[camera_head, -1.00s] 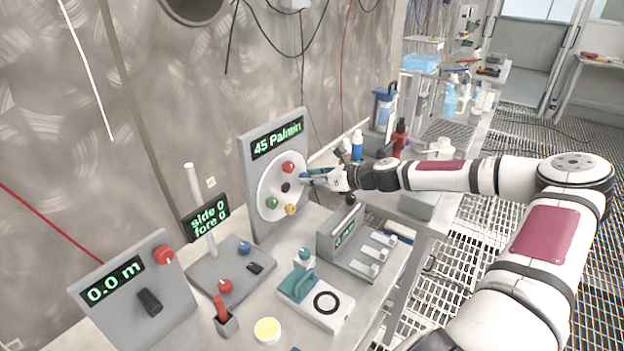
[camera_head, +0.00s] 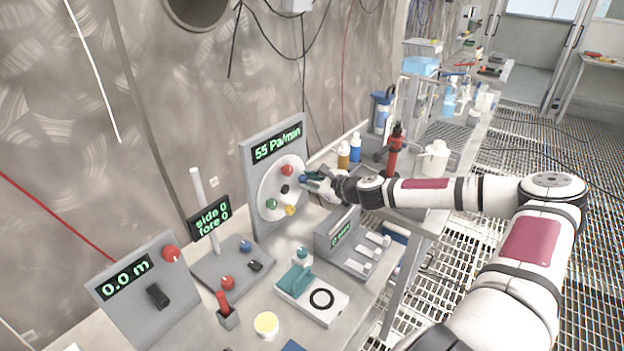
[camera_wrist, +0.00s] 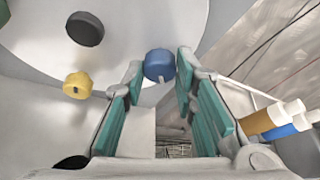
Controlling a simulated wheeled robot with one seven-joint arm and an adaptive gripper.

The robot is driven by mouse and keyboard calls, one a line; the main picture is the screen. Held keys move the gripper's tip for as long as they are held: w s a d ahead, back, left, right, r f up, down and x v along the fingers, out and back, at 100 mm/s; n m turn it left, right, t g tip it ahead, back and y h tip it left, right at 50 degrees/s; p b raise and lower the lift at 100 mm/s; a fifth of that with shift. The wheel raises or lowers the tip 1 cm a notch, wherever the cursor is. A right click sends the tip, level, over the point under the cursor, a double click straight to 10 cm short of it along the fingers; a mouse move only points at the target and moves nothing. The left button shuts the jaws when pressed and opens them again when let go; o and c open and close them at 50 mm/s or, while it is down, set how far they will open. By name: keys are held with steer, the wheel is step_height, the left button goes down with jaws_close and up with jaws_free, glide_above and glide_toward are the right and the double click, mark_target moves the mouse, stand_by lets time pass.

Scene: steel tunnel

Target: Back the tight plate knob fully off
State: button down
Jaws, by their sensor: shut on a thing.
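A pale round plate (camera_head: 265,187) stands on an upright grey panel (camera_head: 250,165) whose display reads "55 Pa/min". The plate carries a red knob (camera_head: 287,170), a green knob (camera_head: 271,203), a yellow knob (camera_head: 290,210), a black centre knob (camera_head: 285,189) and a blue knob (camera_wrist: 160,64) at the right. My gripper (camera_head: 308,181) is shut on the blue knob, with its teal-padded fingers on either side. In the wrist view, the yellow knob (camera_wrist: 79,85) and black knob (camera_wrist: 85,29) show left of my fingers.
The bench holds a "0.0 m" panel (camera_head: 140,287), a "side 0 fore 0" unit (camera_head: 209,219), a teal-and-white device (camera_head: 310,293) and a grey box with white levers (camera_head: 352,245). Bottles, including a blue one (camera_head: 355,148), stand behind my gripper.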

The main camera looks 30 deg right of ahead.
steer(key=n, duration=0.1)
steer(key=n+t+h, duration=0.1)
steer(key=n, duration=0.1)
steer(key=shift+s+a+f+h, duration=0.1)
steer(key=shift+a+h, duration=0.1)
steer(key=shift+h, duration=0.1)
steer(key=n+t+h, duration=0.1)
steer(key=n, duration=0.3)
steer(key=shift+f+t, duration=0.1)
steer(key=shift+t, duration=0.3)
steer(key=c, duration=1.3)
jaws_free()
steer(key=s, duration=0.4)
steer(key=s+r, duration=0.1)
steer(key=s, duration=0.7)
steer(key=shift+a+r, duration=0.15)
